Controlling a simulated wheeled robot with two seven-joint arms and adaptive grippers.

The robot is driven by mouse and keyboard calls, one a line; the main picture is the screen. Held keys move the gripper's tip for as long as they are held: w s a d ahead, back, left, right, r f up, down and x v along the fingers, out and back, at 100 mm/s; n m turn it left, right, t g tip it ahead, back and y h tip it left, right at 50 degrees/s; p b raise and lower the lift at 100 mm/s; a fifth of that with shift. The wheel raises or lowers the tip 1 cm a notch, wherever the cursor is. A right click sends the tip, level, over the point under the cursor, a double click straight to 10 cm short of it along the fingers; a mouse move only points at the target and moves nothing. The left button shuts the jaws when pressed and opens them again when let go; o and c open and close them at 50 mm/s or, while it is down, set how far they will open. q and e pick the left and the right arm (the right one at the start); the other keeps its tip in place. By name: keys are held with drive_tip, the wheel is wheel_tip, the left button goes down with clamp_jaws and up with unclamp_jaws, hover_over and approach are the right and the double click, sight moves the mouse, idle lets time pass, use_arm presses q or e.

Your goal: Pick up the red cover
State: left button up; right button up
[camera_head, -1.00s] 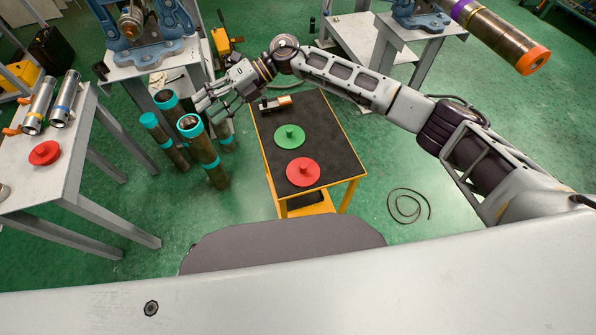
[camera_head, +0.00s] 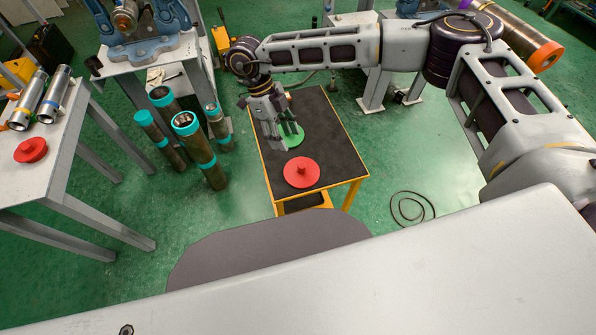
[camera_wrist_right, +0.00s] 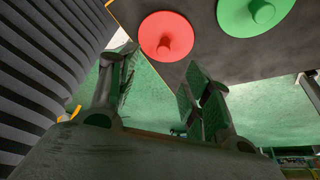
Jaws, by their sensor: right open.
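A red cover (camera_head: 301,172), a flat disc with a central knob, lies on the dark top of the small yellow-framed table (camera_head: 335,150). It also shows in the right wrist view (camera_wrist_right: 166,36), beyond the fingertips. A green cover (camera_head: 293,135) lies behind it and is partly hidden by my right gripper (camera_head: 272,138). It shows in the wrist view too (camera_wrist_right: 254,14). My right gripper is open and empty, pointing down over the table's left part, apart from the red cover. A second red cover (camera_head: 31,150) lies on the left grey table. My left gripper is not in view.
Several dark pipes with teal bands (camera_head: 200,150) stand on the floor left of the small table. Silver pipes (camera_head: 52,95) lie on the left table. Blue vises (camera_head: 140,25) stand at the back.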

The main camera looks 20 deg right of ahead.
drive_tip(key=shift+w+d, duration=0.15)
drive_tip(key=shift+d, duration=0.2)
hover_over(301, 165)
drive_tip(key=w+a, duration=0.2)
drive_tip(key=f, duration=0.7)
drive_tip(key=shift+s+d, duration=0.2)
drive_tip(key=shift+d, duration=0.05)
drive_tip(key=shift+s+d+f, duration=0.15)
drive_tip(key=shift+f, duration=0.3)
